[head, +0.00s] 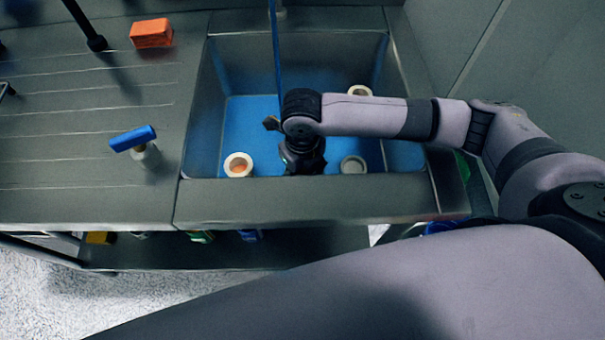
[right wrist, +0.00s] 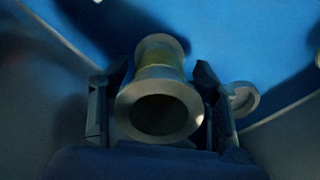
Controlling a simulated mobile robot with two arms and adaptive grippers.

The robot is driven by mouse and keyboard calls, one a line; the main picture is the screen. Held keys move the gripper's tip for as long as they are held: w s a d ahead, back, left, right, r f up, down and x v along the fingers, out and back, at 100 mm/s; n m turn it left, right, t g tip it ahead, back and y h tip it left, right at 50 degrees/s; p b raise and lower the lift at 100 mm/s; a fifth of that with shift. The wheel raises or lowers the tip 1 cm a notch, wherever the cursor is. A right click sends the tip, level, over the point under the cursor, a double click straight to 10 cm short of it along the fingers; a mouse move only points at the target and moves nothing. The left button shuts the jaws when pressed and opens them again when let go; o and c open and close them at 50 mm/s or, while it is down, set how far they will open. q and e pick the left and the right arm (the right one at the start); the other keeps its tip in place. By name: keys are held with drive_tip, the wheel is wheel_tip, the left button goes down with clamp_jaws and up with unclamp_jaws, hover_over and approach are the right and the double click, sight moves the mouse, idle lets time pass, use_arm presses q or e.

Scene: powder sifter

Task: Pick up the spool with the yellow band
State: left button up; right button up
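A pale spool with a yellowish band (right wrist: 158,72) shows in the right wrist view, its open round end toward the camera. My right gripper (right wrist: 163,75) has one finger on each side of this spool and looks open around it; I cannot tell whether the fingers touch it. In the head view my right gripper (head: 302,160) reaches down into the sink (head: 330,192), and the spool there is hidden by it. My left gripper is not in view.
Other spools stand in the blue-floored sink: one left of the gripper (head: 238,165), one right (head: 353,165), one at the back right (head: 360,90). A blue rod (head: 276,60) crosses the sink. A blue-topped tool (head: 133,138) and orange block (head: 151,33) are on the left counter.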

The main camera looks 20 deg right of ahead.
drive_tip(key=c, duration=1.1)
drive_tip(key=shift+r, duration=0.2)
drive_tip(key=shift+c, duration=0.2)
